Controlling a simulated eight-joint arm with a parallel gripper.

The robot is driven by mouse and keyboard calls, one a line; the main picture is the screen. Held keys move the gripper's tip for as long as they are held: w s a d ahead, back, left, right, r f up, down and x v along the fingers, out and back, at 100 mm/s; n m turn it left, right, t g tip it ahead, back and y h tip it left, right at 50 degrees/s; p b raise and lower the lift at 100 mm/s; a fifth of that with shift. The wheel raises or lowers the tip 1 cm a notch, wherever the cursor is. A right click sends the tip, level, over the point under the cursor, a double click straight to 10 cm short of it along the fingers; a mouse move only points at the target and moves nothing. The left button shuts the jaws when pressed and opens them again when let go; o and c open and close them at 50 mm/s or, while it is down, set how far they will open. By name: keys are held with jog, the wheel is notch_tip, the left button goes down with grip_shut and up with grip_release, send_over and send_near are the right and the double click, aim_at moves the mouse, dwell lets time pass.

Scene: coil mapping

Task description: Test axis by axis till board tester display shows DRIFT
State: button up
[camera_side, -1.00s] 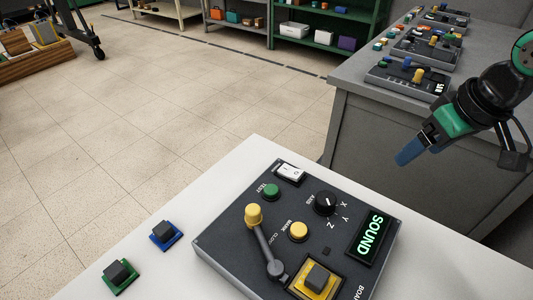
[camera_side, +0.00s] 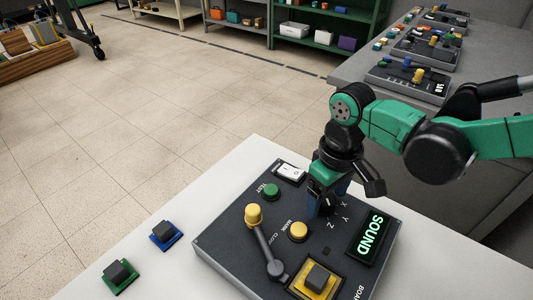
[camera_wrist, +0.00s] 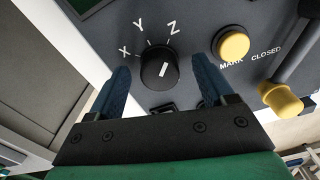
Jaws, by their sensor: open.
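The board tester (camera_side: 225,245) is a dark box on the white table, and its display (camera_side: 371,238) reads SOUND in green. Its black axis knob (camera_wrist: 160,69) has X, Y and Z marks; its white line appears to lean towards Z. My gripper (camera_side: 325,204) is open above the knob, hiding it in the side view. In the wrist view its blue fingers stand either side of the knob, apart from it. A green TEST button (camera_side: 271,192) and a yellow MARK button (camera_side: 298,231) are nearby. A yellow board with a dark block (camera_side: 317,279) sits in the socket.
A lever with a yellow grip (camera_side: 254,215) and a white rocker switch (camera_side: 291,172) stand up from the tester. A blue board (camera_side: 166,236) and a green board (camera_side: 121,277) lie left of it. A grey bench (camera_side: 350,75) with more testers stands behind.

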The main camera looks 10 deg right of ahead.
jog(key=shift+f, duration=0.25)
grip_shut()
jog(key=shift+n, duration=0.3)
jog(key=n, duration=0.4)
jog(key=shift+n, duration=2)
grip_release()
